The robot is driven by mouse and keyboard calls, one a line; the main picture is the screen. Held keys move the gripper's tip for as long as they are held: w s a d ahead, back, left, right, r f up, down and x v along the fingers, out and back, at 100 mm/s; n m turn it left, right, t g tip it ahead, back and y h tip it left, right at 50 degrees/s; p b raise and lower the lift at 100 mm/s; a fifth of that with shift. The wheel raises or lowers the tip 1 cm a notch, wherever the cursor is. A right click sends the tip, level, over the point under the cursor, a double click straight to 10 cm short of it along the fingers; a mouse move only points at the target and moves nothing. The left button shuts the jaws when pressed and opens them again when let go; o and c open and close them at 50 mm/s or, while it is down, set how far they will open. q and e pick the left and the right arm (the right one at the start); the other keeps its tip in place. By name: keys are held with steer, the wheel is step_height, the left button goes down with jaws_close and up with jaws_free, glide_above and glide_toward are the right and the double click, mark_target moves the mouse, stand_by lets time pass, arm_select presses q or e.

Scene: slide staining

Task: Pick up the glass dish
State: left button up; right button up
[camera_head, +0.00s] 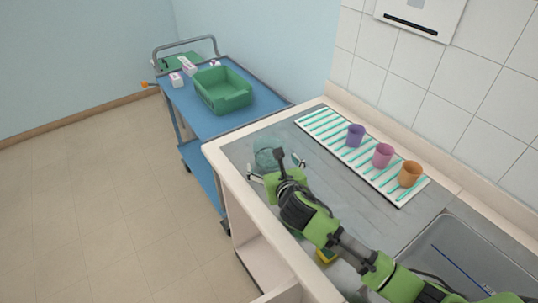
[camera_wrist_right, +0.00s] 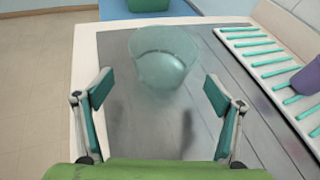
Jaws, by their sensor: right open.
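The glass dish (camera_wrist_right: 164,62) is a clear, greenish round vessel standing on the grey counter top. In the head view the glass dish (camera_head: 268,156) is near the counter's far left corner, partly hidden by my right gripper. My right gripper (camera_wrist_right: 158,90) is open and empty. In the wrist view its two fingers stand on the left and right, with the dish just beyond them and between their lines. In the head view my right gripper (camera_head: 276,166) points at the dish. My left gripper is not in view.
A white rack with green stripes (camera_head: 318,121) lies to the right, with a purple cup (camera_head: 355,135), a pink cup (camera_head: 383,156) and an orange cup (camera_head: 410,174) on it. A blue cart (camera_head: 188,112) with a green bin (camera_head: 222,92) stands beyond the counter. A sink (camera_head: 470,262) is at the lower right.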

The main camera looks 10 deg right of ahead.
mark_target(266, 150)
steer(key=shift+w+f, duration=0.25)
steer(key=shift+w, duration=0.5)
steer(key=shift+w+d+f, duration=0.1)
steer(key=shift+w+f, duration=0.05)
steer(key=shift+w, duration=0.2)
steer(key=x, duration=0.3)
steer(key=shift+p, duration=0.4)
steer(key=shift+w+f, duration=0.2)
steer(key=shift+w, duration=0.2)
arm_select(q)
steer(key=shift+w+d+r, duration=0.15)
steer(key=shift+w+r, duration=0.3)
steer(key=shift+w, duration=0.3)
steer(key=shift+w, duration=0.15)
arm_select(e)
steer(key=shift+d, duration=0.1)
steer(key=c, duration=0.3)
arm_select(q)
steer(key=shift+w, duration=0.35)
arm_select(e)
steer(key=c, duration=1.1)
